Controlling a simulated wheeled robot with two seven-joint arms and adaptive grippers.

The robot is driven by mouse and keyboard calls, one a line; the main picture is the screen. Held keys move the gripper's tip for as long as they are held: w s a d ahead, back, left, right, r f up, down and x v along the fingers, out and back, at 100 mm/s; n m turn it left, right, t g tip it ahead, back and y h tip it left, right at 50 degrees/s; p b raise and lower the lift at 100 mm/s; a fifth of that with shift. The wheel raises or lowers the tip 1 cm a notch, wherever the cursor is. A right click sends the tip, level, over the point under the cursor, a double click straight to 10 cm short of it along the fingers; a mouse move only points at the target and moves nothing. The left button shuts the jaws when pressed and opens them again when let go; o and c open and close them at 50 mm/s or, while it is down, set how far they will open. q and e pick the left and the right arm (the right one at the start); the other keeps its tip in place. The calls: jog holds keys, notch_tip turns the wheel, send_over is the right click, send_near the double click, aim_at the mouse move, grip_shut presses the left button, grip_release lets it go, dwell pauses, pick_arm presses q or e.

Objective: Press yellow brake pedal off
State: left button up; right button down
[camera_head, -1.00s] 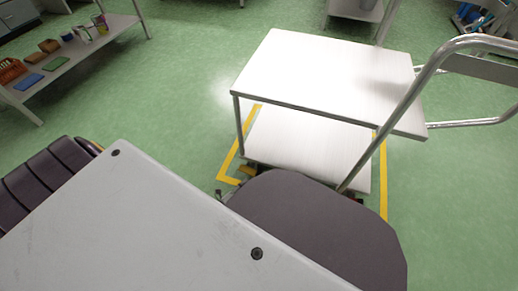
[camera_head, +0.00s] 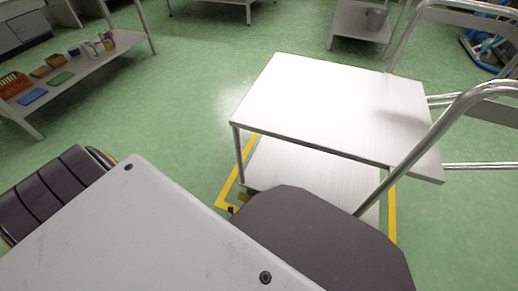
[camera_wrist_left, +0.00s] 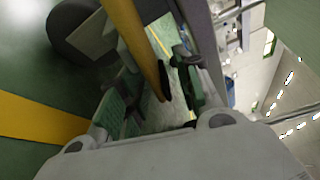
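The metal cart (camera_head: 330,105) stands ahead, with an upper and a lower shelf (camera_head: 305,178). A small yellow-orange part, likely the brake pedal (camera_head: 244,197), shows near its lower left corner, partly hidden by my body. In the left wrist view a yellow bar (camera_wrist_left: 134,38), seemingly the pedal, reaches down between my fingers beside a dark caster wheel (camera_wrist_left: 82,30). My left gripper (camera_wrist_left: 156,92) is open, with green-padded fingers either side of the bar; contact cannot be told. The left gripper is not clear in the head view. My right gripper is not in view.
Yellow floor tape (camera_head: 228,188) borders the cart. The cart's tubular handle (camera_head: 418,140) rises at right. Green floor (camera_head: 185,110) is clear left of the cart.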

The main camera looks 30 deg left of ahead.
pick_arm(q)
jog(key=shift+w+d, duration=0.1)
jog(key=shift+w, duration=0.35)
grip_shut()
jog(key=shift+r+n, duration=0.3)
jog(key=shift+n, duration=0.3)
dwell(0.4)
grip_release()
dwell(0.3)
